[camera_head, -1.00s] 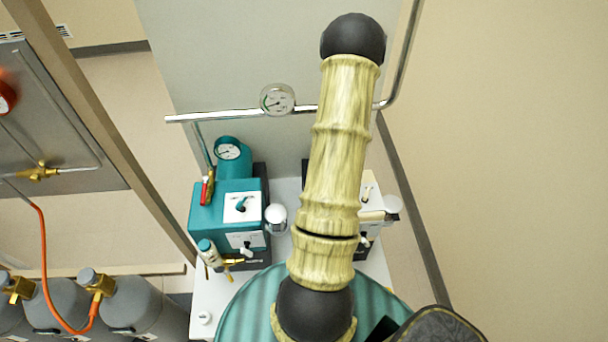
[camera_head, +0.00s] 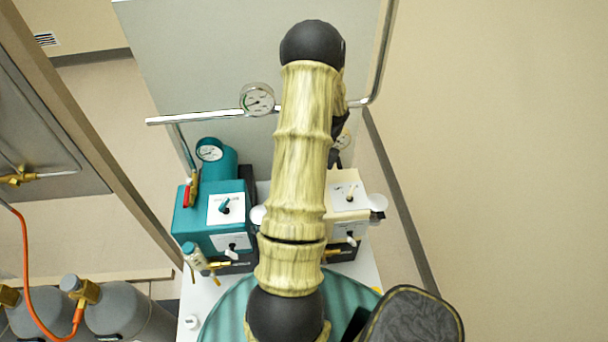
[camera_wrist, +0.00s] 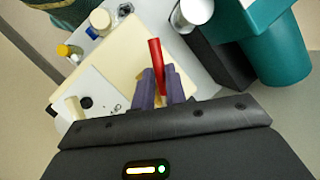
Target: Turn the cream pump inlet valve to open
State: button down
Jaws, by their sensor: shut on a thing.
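The cream pump (camera_head: 376,182) stands to the right of the teal pump, partly behind my arm. It also shows in the wrist view (camera_wrist: 122,58) as a cream box. The red lever handle (camera_wrist: 155,52) of its inlet valve stands up between the purple fingers of my gripper (camera_wrist: 160,80) in the wrist view. In the head view my arm hides the gripper and the lever. I cannot tell the valve's exact angle to its pipe.
The teal pump (camera_head: 208,215), with a red-handled valve (camera_head: 188,193), stands close on the left. A pipe with a gauge (camera_head: 257,99) runs behind both pumps. Grey cylinders (camera_head: 125,310) with an orange hose (camera_head: 27,270) stand at lower left.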

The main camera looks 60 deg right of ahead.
jog(key=c, duration=1.4)
grip_release()
jog(key=shift+c, duration=0.2)
jog(key=b+v, duration=0.3)
jog(key=v, duration=1.4)
jog(key=shift+r, duration=0.2)
jog(key=shift+s, duration=0.15)
